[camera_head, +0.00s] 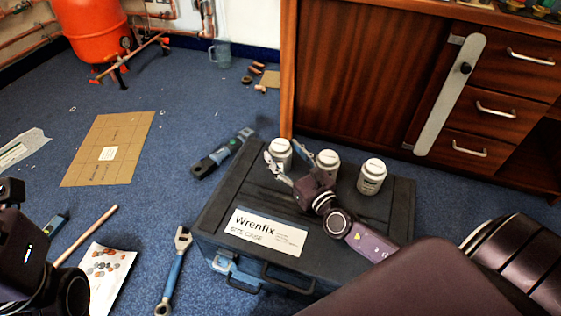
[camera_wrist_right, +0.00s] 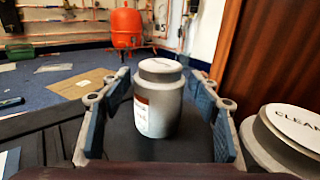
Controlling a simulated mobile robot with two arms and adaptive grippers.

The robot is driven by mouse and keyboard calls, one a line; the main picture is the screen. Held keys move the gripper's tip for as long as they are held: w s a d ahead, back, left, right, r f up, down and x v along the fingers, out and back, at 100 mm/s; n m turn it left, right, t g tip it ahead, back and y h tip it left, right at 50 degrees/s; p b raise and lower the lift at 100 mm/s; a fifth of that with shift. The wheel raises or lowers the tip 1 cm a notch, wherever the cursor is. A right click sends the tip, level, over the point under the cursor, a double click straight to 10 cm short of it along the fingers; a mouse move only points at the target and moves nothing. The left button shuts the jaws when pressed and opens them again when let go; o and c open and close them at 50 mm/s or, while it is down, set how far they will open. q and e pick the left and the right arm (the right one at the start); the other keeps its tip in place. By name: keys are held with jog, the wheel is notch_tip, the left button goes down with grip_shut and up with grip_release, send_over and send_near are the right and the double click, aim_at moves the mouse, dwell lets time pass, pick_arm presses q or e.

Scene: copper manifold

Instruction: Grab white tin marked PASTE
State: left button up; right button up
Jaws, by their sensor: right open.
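Three white tins with grey shoulders stand upright on the dark case (camera_head: 222,205). The left tin (camera_head: 281,150) is between the open fingers of my right gripper (camera_head: 283,148). In the right wrist view this tin (camera_wrist_right: 158,100) stands between the two fingers, with a gap on each side. Its label has a red band, but its words are too small to read. The middle tin (camera_head: 328,158) is just right of the gripper. A tin at the right edge of the right wrist view (camera_wrist_right: 285,140) has a lid reading "CLEAN". The right tin (camera_head: 371,177) has unreadable writing. My left gripper's fingers do not show.
The case carries a "Wrenfix" label. A wooden cabinet (camera_head: 345,70) stands close behind the tins. A wrench (camera_head: 175,270), a dark tool (camera_head: 222,153), cardboard (camera_head: 110,148) and an orange tank (camera_head: 98,30) are on the blue floor. The case lid left of the tins is clear.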

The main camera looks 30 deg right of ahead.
jog(key=w, duration=0.3)
jog(key=w+b, duration=0.1)
jog(key=w, duration=0.3)
jog(key=shift+w+a+r, duration=0.15)
jog(key=shift+w+a, duration=0.05)
jog(key=shift+r, duration=0.1)
grip_shut()
